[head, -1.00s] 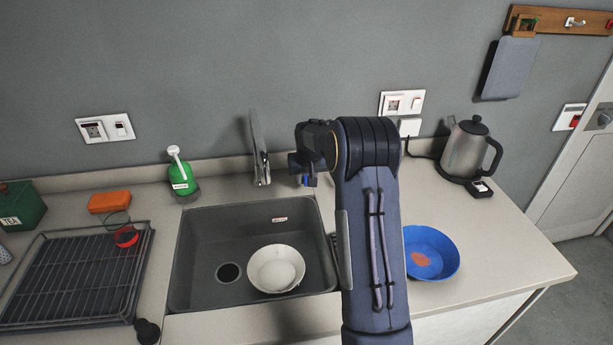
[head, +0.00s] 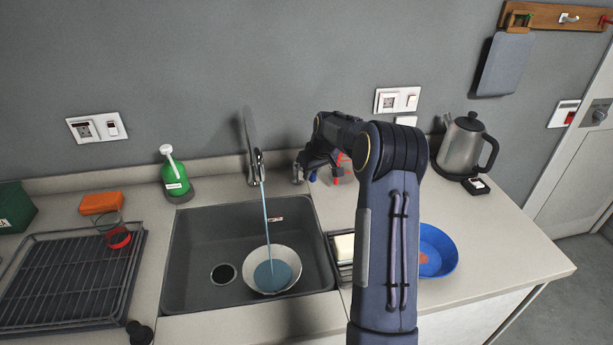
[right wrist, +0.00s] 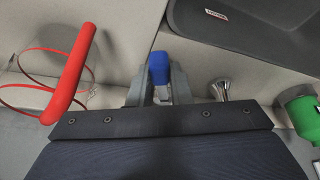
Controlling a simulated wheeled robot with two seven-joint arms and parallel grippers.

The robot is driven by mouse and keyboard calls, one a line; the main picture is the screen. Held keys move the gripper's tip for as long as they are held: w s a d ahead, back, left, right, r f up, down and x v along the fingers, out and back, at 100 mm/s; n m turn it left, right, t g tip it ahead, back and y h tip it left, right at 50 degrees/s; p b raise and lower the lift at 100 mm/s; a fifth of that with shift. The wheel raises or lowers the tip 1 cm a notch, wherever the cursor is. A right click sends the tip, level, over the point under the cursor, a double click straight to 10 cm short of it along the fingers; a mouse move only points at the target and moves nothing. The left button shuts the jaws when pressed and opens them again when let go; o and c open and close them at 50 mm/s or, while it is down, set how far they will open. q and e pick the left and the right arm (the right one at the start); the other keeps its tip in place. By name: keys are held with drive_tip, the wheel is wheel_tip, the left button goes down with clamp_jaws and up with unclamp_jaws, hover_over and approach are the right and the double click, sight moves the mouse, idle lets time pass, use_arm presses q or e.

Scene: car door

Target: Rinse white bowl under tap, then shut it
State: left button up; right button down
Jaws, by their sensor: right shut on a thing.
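The white bowl (head: 286,257) sits upright in the dark sink (head: 205,240), to the right of the drain. The tap (head: 256,160) stands behind the sink. A stream of water (head: 266,220) runs from it into the bowl, and water lies in the bowl. My right gripper (head: 305,172) is just right of the tap. In the right wrist view, it is shut on a blue knob (right wrist: 159,68), apparently the tap's handle, near the metal tap base (right wrist: 222,89). The knob is hidden in the head view. My left gripper is not in view.
A green soap bottle (head: 175,178) stands left of the tap. A blue bowl (head: 440,250) and a kettle (head: 461,148) are on the right counter. A black rack (head: 75,275) lies left of the sink.

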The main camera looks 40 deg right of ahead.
drive_tip(key=shift+d, duration=0.1)
drive_tip(key=c, duration=1.3)
unclamp_jaws()
drive_tip(key=shift+r, duration=0.1)
drive_tip(key=b+v, duration=0.1)
drive_tip(key=v, duration=0.6)
drive_tip(key=shift+s+r, duration=0.25)
